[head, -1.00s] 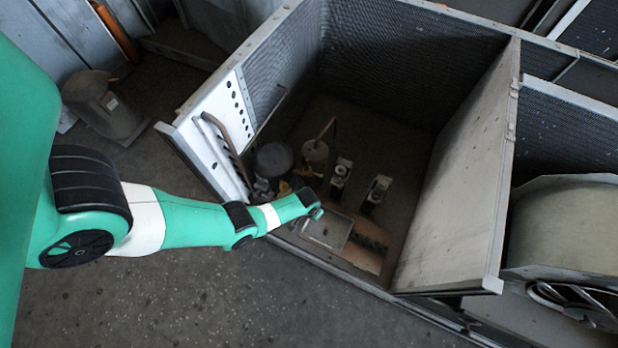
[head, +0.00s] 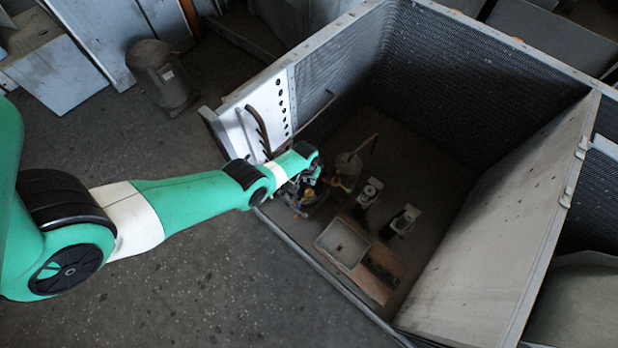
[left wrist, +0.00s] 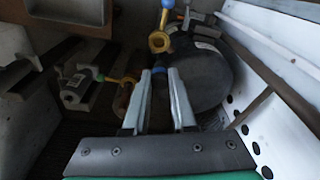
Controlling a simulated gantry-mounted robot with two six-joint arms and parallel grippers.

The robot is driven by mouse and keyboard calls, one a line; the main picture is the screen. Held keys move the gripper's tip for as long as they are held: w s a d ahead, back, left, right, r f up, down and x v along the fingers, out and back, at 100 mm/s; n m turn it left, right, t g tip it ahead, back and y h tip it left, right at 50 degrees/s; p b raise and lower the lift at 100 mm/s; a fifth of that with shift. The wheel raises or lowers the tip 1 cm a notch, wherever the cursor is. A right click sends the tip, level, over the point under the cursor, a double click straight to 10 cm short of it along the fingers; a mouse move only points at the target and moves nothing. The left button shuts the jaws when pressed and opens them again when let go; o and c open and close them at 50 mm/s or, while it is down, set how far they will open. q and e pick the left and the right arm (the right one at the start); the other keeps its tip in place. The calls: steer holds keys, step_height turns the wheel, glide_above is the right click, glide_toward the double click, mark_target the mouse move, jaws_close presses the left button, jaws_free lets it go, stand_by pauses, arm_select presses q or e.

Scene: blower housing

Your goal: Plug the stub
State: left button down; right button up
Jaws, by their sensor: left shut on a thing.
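My left gripper (left wrist: 162,95) is low inside the open housing (head: 480,85), near its white panel with a row of holes (head: 262,110). In the left wrist view its two fingers stand close together, with a small blue part (left wrist: 158,72) at their tips. A dark rounded vessel (left wrist: 208,82) lies right beside the fingers. I cannot make out which pipe end is the stub. My right gripper is not in view.
A shallow grey tray (head: 343,243) lies on a wooden board (head: 382,275) at the front of the housing floor. Two small metal blocks (head: 402,220) stand behind it, and a canister with a copper pipe (head: 348,168) is near the gripper. The housing's side walls bound the space.

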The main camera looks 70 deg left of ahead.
arm_select(q)
steer(key=shift+f+b, duration=3.25)
steer(key=shift+f, duration=0.25)
steer(key=shift+f, duration=0.25)
steer(key=shift+s+f+b, duration=0.1)
steer(key=shift+f+b, duration=0.35)
steer(key=shift+b, duration=0.25)
steer(key=shift+f+b, duration=0.5)
steer(key=shift+f, duration=0.1)
steer(key=shift+c, duration=0.9)
jaws_free()
